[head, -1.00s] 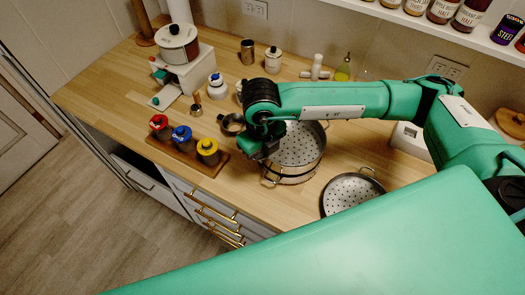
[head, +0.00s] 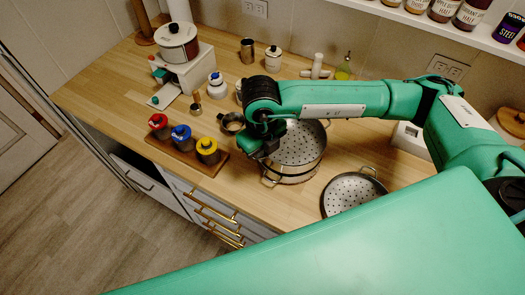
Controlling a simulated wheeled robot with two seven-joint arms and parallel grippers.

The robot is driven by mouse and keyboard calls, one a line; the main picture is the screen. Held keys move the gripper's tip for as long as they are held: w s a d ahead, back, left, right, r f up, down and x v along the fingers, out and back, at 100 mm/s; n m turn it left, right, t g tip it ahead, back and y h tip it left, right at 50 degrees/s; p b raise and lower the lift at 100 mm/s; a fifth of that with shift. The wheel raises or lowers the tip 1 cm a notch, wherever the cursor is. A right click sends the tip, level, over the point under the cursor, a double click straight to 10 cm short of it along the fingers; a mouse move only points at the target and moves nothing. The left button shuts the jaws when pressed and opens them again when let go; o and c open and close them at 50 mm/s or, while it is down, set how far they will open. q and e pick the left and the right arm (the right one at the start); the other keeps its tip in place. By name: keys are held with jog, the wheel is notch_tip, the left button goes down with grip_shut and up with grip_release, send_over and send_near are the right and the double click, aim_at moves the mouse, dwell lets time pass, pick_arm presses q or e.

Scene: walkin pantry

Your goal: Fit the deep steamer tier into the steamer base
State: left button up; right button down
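A round steel steamer stack (head: 300,150) stands on the wooden counter, with a perforated floor visible inside its rim. The perforated part looks like the deep steamer tier, sitting at the steamer base (head: 292,178). A brass handle of the base shows at the lower left. I cannot tell whether the tier is fully seated. My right gripper (head: 264,151) points down at the left rim of the stack, close to or touching it. Its fingers are dark and partly hidden by my wrist, so its grip is unclear. My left gripper is not in view.
A shallow perforated pan (head: 350,192) with handles lies to the right of the stack. A wooden rack (head: 190,154) with red, blue and yellow-topped jars stands left. A small dark cup (head: 231,123) is close to my gripper. A wall shelf (head: 430,24) holds jars.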

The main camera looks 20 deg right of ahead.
jog(key=shift+f, duration=0.1)
dwell(0.3)
jog(key=shift+b, duration=0.5)
jog(key=shift+f+b, duration=0.6)
jog(key=shift+b, duration=0.5)
dwell(1.0)
jog(key=c, duration=1.6)
grip_release()
jog(key=shift+a+r+b, duration=0.15)
jog(key=shift+r+b, duration=1.25)
jog(key=shift+r, duration=5.55)
